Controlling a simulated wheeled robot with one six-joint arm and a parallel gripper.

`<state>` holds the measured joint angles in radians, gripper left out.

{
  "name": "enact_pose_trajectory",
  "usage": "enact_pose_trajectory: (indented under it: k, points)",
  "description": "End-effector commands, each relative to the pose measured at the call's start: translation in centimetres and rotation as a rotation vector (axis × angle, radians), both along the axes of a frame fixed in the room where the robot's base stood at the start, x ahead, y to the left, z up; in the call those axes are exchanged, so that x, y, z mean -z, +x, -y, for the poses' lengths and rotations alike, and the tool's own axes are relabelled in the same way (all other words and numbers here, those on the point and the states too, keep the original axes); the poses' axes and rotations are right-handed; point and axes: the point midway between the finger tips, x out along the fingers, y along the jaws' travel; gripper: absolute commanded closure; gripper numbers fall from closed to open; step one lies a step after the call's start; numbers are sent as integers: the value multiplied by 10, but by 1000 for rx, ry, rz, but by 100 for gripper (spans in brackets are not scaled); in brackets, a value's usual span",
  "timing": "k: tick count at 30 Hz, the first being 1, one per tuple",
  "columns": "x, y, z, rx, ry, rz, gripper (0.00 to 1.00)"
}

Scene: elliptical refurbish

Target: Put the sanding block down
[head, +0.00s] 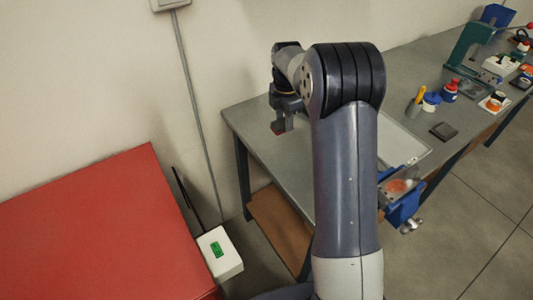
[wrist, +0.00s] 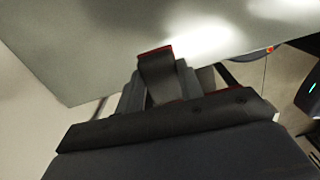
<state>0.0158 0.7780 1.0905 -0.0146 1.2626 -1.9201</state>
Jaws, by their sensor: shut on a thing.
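My gripper (head: 283,121) is over the left end of the grey workbench, with its fingers pointing down. It is shut on the sanding block (head: 277,129), which shows only as a small red patch at the fingertips. In the wrist view my gripper (wrist: 163,75) shows a dark finger in front, with a thin red edge of the block (wrist: 155,51) beyond it. Most of the block is hidden by the fingers. I cannot tell whether it touches the bench top.
The workbench (head: 255,137) is bare around my gripper. A pale tray (head: 408,143), a blue vise (head: 404,205) and a dark flat block (head: 443,130) lie to the right. Bottles and tools stand farther right. A red cabinet (head: 95,225) is at left.

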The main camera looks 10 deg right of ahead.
Motion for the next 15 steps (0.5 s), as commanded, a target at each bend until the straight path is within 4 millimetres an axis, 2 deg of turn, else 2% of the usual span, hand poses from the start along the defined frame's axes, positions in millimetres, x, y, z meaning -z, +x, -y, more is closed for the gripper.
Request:
enact_pose_trajectory:
  k: [4, 9, 15]
  points:
    - [16, 4, -5, -10, 0, -4, 100]
    - [48, 4, -5, -10, 0, -4, 100]
    - [68, 4, -4, -9, 0, -1, 100]
